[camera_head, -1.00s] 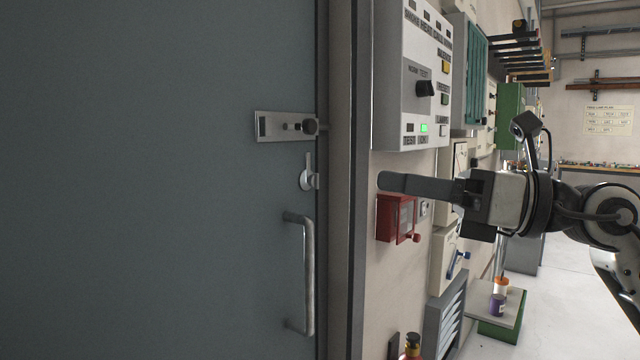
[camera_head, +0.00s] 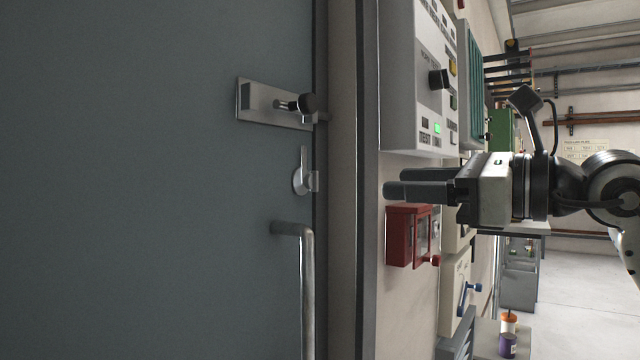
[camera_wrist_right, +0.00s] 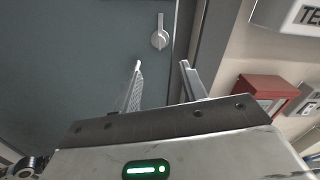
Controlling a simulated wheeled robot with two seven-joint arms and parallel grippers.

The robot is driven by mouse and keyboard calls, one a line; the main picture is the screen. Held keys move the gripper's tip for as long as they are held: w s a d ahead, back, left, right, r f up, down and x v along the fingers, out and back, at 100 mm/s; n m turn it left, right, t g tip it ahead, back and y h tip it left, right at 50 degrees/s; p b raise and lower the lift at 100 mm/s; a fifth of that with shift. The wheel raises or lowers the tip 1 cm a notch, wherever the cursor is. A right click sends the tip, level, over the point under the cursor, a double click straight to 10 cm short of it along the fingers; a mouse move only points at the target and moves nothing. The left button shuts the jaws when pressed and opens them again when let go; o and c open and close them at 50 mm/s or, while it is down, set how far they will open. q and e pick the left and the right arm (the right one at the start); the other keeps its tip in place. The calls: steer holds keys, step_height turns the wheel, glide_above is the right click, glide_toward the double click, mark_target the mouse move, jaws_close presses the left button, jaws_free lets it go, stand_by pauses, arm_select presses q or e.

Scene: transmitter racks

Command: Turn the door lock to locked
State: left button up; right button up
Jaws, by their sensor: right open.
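The door lock (camera_head: 301,174) is a small silver thumb-turn on a round plate near the right edge of the grey door (camera_head: 150,180). Its lever stands upright. It also shows in the right wrist view (camera_wrist_right: 159,36), ahead of the fingers. My right gripper (camera_head: 392,182) points left, to the right of the lock and apart from it, in front of the door frame and wall. In the right wrist view my right gripper (camera_wrist_right: 161,66) has its two fingers spread with nothing between them. My left gripper is not in view.
A sliding bolt (camera_head: 275,103) is above the lock and a bar handle (camera_head: 306,285) below it. The door frame (camera_head: 345,180) stands between lock and wall. A red box (camera_head: 400,236) and a grey control panel (camera_head: 412,90) are on the wall near my right gripper.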

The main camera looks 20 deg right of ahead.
steer(key=p, duration=0.2)
glide_toward(318, 181)
steer(key=x, duration=0.8)
steer(key=shift+w+a, duration=0.2)
steer(key=shift+w, duration=0.1)
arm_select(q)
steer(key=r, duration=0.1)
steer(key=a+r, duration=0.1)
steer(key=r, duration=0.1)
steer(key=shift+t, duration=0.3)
arm_select(e)
steer(key=shift+w+a, duration=0.2)
steer(key=shift+w, duration=0.1)
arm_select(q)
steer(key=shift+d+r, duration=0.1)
arm_select(e)
steer(key=shift+c, duration=0.3)
jaws_close()
